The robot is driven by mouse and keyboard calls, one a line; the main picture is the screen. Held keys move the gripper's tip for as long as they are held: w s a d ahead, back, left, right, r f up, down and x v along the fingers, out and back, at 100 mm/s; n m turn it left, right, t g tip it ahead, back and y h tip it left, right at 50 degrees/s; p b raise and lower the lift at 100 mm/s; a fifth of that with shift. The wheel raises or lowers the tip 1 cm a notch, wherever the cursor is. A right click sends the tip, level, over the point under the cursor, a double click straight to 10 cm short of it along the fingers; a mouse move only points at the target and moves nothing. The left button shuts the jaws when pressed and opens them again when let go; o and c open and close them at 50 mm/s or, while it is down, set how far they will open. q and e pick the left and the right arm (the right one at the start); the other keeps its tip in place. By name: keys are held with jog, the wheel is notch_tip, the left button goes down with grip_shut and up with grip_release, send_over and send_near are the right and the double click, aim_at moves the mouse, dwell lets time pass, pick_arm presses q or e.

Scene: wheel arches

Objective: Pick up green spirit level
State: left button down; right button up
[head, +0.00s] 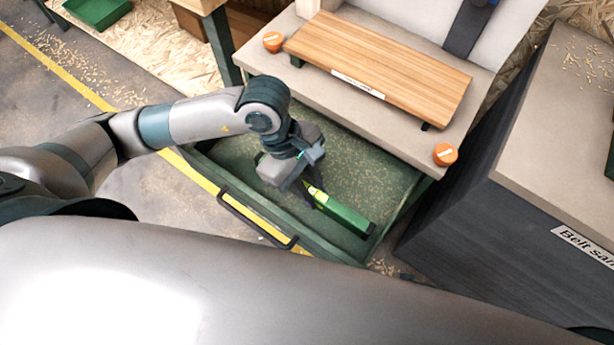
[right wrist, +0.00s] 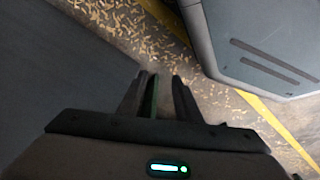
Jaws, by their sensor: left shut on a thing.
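The green spirit level (head: 345,212) is a long green bar with dark ends, lying slanted in the open green drawer in the head view. My left gripper (head: 309,194) reaches down into the drawer from the left and is shut on the level near its upper-left end. The fingers hide part of that end, and I cannot tell whether the level is off the drawer floor. My right gripper (right wrist: 157,98) shows in the right wrist view with its fingers apart. A thin dark green strip shows between them; I cannot tell what it is.
The open drawer (head: 232,187) has a black front handle (head: 256,220) and raised walls. The bench top (head: 397,131) overhangs its back, carrying a wooden board (head: 385,62) and orange round pieces (head: 445,154). A dark cabinet (head: 500,215) stands at right. Shavings litter the floor.

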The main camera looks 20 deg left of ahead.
pick_arm(q)
jog(key=shift+s+d+r, duration=0.2)
jog(key=shift+s+r, duration=0.1)
jog(key=shift+s, duration=0.1)
pick_arm(e)
jog(key=shift+s+r, duration=0.1)
jog(key=shift+s, duration=0.25)
jog(key=shift+w, duration=0.15)
